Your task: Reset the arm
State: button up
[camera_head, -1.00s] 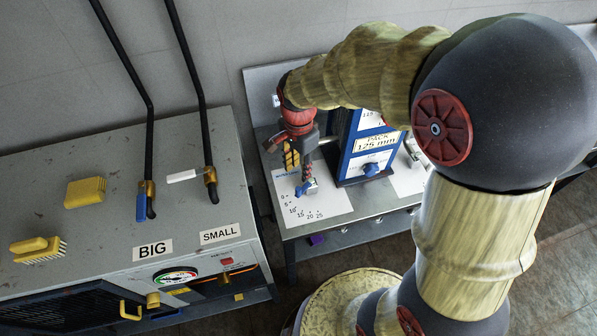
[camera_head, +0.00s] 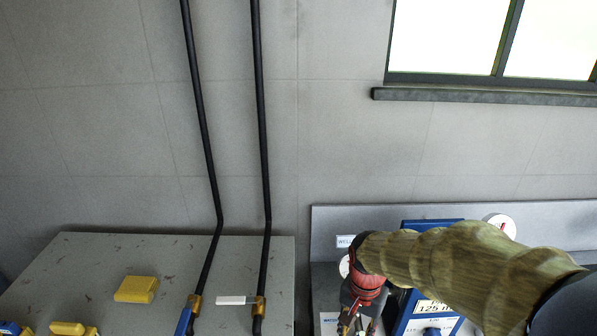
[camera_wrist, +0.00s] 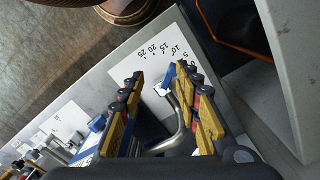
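In the head view, my arm reaches in from the right edge, and its red wrist and gripper (camera_head: 358,318) are at the bottom, partly cut off. In the wrist view, my gripper (camera_wrist: 158,74) is open, with its two yellow-and-black fingers spread apart. A bent metal pipe (camera_wrist: 182,132) with a blue handle (camera_wrist: 167,80) shows between the fingers. Whether a finger touches the pipe is not clear. Below it is a white sheet (camera_wrist: 158,47) with a number scale.
A blue stand (camera_head: 409,312) is close to my wrist in the head view. The wall and window (camera_head: 445,35) behind are clear.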

jog(key=s+d+r+n+t+b, duration=0.2)
jog(key=s+r+n+t, duration=0.1)
jog(key=s+r, duration=0.3)
jog(key=s+d+r+n+t+b, duration=0.2)
jog(key=s+d+r+n+t, duration=0.1)
jog(key=s+r, duration=0.3)
jog(key=shift+v, duration=0.75)
jog(key=shift+w, duration=0.1)
dwell(6.0)
